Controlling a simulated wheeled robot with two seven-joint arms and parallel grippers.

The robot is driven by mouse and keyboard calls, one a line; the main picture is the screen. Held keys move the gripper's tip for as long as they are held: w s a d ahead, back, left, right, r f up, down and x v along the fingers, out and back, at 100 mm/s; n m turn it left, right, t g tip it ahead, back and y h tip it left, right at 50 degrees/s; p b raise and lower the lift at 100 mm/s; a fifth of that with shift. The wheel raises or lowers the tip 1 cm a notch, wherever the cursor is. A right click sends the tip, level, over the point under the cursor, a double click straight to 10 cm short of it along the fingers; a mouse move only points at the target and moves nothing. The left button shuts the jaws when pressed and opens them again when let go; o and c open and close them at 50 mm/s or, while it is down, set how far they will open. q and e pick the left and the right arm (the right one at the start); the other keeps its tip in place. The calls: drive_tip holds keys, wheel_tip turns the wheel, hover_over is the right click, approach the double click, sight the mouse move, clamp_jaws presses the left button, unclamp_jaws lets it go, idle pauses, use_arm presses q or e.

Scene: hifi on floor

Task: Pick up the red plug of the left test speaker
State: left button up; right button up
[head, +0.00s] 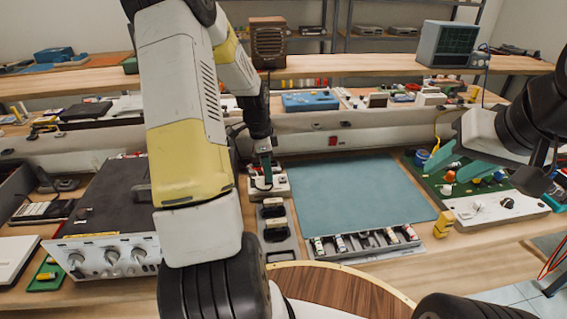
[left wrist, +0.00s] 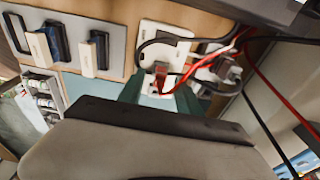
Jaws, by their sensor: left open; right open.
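A small red plug (left wrist: 161,75) shows in the left wrist view, at a white block (left wrist: 152,40) with red and black cables beside it. My left gripper (left wrist: 160,97) is open, with one teal finger on each side of the plug in that view. I cannot tell whether a finger touches it. In the head view my left gripper (head: 264,168) points down over the white block (head: 281,186), and the plug is too small to make out. My right gripper (head: 455,165) is open and empty at the right, over the green board. I cannot tell which speaker is the left test speaker.
A teal mat (head: 350,195) lies clear on the bench. A grey tray (head: 290,243) with black-and-cream items stands left of it. An amplifier (head: 105,225) is further left. A brown wooden speaker (head: 268,45) stands on the back shelf. Loose cables (left wrist: 265,85) run close to my left gripper.

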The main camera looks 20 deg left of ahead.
use_arm(q)
drive_tip(key=shift+d+f, duration=0.1)
drive_tip(key=shift+f, duration=0.65)
clamp_jaws()
drive_tip(key=shift+r, duration=0.1)
